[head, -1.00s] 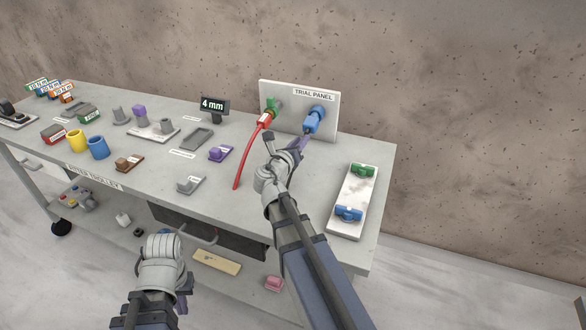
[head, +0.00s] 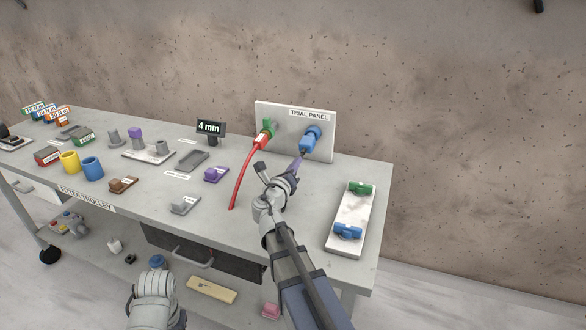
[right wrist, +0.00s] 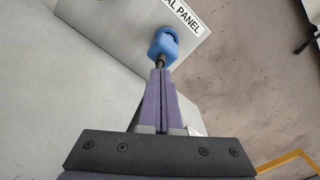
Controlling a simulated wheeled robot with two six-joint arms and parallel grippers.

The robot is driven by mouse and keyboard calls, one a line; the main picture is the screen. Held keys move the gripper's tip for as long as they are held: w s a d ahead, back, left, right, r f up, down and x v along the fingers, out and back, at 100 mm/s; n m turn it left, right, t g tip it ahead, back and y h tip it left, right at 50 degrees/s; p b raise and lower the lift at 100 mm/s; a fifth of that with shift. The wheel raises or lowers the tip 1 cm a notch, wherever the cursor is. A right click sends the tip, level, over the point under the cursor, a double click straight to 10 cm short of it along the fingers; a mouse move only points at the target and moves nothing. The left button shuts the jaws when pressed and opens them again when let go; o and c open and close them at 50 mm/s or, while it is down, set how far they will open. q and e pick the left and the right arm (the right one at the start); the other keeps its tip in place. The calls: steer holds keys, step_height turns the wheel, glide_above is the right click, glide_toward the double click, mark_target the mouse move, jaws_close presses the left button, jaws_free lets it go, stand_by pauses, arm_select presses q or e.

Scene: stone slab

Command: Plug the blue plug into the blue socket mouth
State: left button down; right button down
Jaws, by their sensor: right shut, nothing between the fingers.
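The blue plug (head: 307,144) sits at the blue socket mouth (head: 315,131) on the upright trial panel, with its front end inside or against the mouth. In the right wrist view the plug (right wrist: 162,47) has a dark stub pointing back at my fingers, and the blue socket mouth (right wrist: 171,32) shows behind it. My right gripper (head: 299,160) is shut and empty, its purple fingertips (right wrist: 160,72) just behind the stub. I cannot tell whether they touch it. My left gripper (head: 155,300) is low at the front, its fingers mostly hidden.
A red plug with a red cable (head: 248,170) is at the green socket left of the blue one. A white plate (head: 350,210) with green and blue connectors lies at right. Several blocks and cups stand on the left of the grey trolley top (head: 225,225).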

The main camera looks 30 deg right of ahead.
mark_target(303, 153)
steer(key=shift+x, duration=1.55)
steer(key=shift+w+d, duration=0.35)
steer(key=shift+s+a, duration=0.1)
steer(key=shift+s, duration=0.05)
steer(key=shift+s+a, duration=0.3)
steer(key=shift+a, duration=0.05)
steer(key=shift+v, duration=4.75)
